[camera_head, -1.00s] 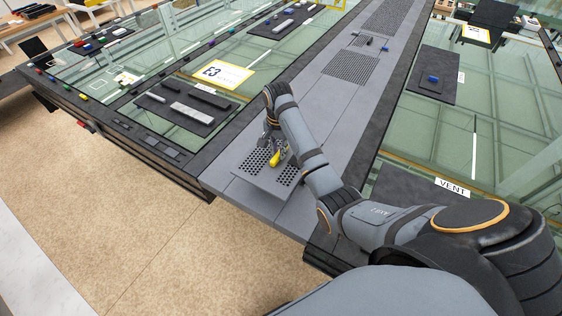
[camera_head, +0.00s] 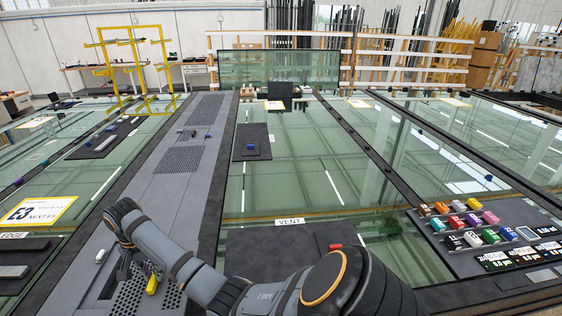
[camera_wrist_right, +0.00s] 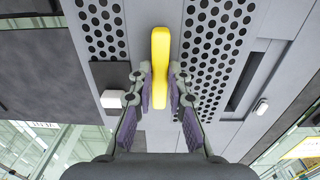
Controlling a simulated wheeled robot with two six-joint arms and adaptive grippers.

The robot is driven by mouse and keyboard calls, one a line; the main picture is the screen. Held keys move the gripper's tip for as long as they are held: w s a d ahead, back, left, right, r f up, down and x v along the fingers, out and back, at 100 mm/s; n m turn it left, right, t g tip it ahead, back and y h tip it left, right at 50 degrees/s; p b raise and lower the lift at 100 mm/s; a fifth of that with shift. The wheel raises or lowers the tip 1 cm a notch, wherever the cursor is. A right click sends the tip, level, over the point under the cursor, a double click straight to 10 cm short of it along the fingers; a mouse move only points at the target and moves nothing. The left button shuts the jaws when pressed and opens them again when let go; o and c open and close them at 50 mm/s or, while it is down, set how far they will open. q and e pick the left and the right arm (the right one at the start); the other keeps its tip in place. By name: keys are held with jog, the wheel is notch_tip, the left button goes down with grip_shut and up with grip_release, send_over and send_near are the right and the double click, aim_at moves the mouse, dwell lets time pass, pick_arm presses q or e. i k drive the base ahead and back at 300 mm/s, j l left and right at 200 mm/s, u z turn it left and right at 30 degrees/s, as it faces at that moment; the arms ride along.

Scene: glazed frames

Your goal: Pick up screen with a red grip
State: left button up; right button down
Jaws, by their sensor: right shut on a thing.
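My right gripper (camera_head: 150,282) is at the lower left of the head view, at a perforated grey screen (camera_head: 127,299) on the grey walkway strip. In the right wrist view my right gripper (camera_wrist_right: 160,88) is shut on the screen's yellow grip (camera_wrist_right: 160,50), a finger on each side. The yellow grip also shows in the head view (camera_head: 152,285). The perforated screen (camera_wrist_right: 214,45) lies behind the fingers; I cannot tell whether it is lifted. A small red grip-like block (camera_head: 335,247) sits on a dark plate (camera_head: 270,250) by the VENT label. My left gripper is out of view.
A blue block (camera_head: 252,147) sits on another dark plate (camera_head: 246,133). Several coloured blocks stand on a dark panel (camera_head: 450,262) at the right. A yellow sign (camera_head: 38,212) lies at left. A yellow frame (camera_head: 132,60) stands behind. Glass panes surround the strip.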

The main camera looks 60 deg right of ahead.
aim_at(328, 241)
jog(key=k+l, duration=0.35)
jog(key=l, duration=0.15)
jog(key=k+l, duration=0.35)
jog(key=l, duration=0.15)
